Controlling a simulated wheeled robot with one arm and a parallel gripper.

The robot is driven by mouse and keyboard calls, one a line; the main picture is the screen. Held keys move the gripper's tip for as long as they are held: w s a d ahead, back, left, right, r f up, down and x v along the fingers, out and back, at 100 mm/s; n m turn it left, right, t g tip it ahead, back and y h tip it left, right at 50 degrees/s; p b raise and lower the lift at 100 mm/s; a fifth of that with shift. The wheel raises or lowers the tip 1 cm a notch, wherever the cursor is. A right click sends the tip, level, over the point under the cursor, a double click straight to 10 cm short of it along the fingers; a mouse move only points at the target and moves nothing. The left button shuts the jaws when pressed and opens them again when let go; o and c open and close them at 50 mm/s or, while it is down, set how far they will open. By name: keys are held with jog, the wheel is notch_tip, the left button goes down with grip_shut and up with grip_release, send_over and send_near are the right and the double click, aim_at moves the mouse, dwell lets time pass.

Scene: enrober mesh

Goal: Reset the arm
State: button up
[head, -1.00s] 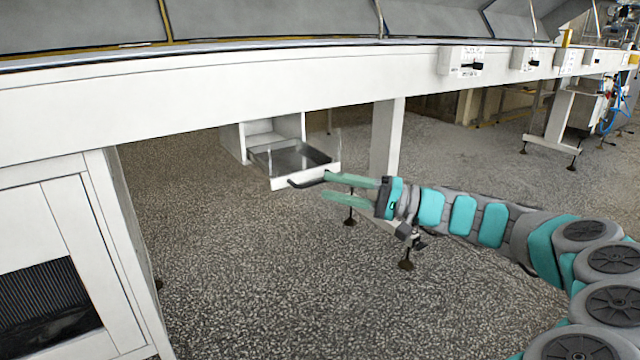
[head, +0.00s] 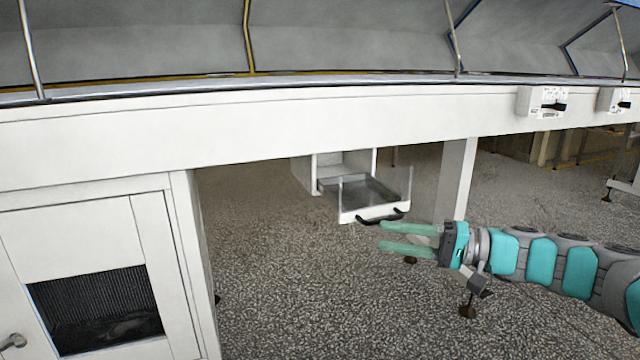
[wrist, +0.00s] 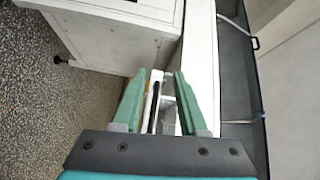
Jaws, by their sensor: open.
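My gripper (head: 381,236) has two pale green fingers and is open, with nothing between them in the head view. It is below and in front of the black handle (head: 380,217) of a small white drawer (head: 362,213) with a grey tray inside. The drawer stands pulled out under the long white machine beam. A small gap shows between the upper fingertip and the handle. In the wrist view my gripper (wrist: 160,74) points along a white beam, and a dark bar shows beyond the fingers; I cannot tell what it is.
The white beam (head: 300,125) runs across above the arm. A white leg (head: 457,180) stands behind the gripper. A white cabinet (head: 185,260) with a dark grille is at the left. The speckled floor (head: 300,290) between them is clear.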

jog(key=s+a+n+g+h+p, duration=0.2)
jog(key=s+a+g, duration=0.2)
jog(key=s+a, duration=0.45)
jog(key=s+a+f+n+g+h+p, duration=0.25)
jog(key=s+a+f+h, duration=0.3)
jog(key=s, duration=0.45)
jog(key=s+d+f+m+h+p, duration=0.1)
jog(key=s+d+f+h, duration=0.2)
jog(key=s+d, duration=0.3)
jog(key=s+d+f+m+g+h+p, duration=0.1)
jog(key=s+d+f+h, duration=0.2)
jog(key=s+d+h, duration=0.3)
jog(key=shift+s+p, duration=0.35)
jog(key=shift+s, duration=0.9)
